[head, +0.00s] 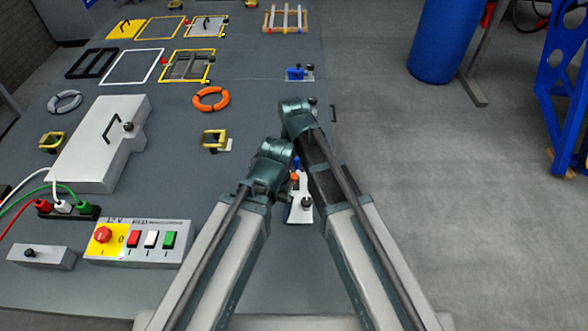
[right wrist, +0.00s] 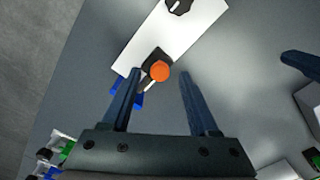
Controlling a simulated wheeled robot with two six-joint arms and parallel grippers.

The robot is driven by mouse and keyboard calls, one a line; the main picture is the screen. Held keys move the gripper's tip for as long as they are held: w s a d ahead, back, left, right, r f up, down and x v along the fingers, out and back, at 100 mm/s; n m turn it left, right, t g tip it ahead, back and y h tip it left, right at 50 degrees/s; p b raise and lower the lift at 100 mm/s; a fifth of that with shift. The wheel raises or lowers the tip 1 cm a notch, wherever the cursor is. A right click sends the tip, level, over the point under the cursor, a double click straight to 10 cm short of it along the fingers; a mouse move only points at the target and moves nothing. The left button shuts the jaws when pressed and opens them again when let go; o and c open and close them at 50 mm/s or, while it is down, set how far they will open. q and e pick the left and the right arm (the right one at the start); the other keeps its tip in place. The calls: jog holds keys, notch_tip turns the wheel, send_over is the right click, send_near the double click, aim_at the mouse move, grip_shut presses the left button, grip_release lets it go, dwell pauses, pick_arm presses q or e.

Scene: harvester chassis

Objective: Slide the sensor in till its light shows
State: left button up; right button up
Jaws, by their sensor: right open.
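In the right wrist view a white plate (right wrist: 178,35) carries a dark block with a round orange cap (right wrist: 160,71), which may be the sensor. A blue part (right wrist: 126,88) sits beside it, partly hidden by a finger. My right gripper (right wrist: 159,74) is open, its fingertips on either side of the orange cap, with no grip on it. In the head view the white plate (head: 299,213) and orange cap (head: 295,178) show between my arms. My left gripper is hidden there; a dark finger-like part at the right wrist view's right edge may be its. No lit light is discernible.
A similar blue fixture (head: 297,73) stands farther up the panel. An orange ring (head: 211,98), a yellow-black clamp (head: 214,139) and a white box with a handle (head: 100,145) lie left. A button box (head: 138,240) is lower left.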

aim_at(294, 176)
notch_tip(294, 176, up, 12)
jog(key=p, duration=1.1)
jog(key=shift+r+p, duration=0.2)
jog(key=shift+p, duration=0.2)
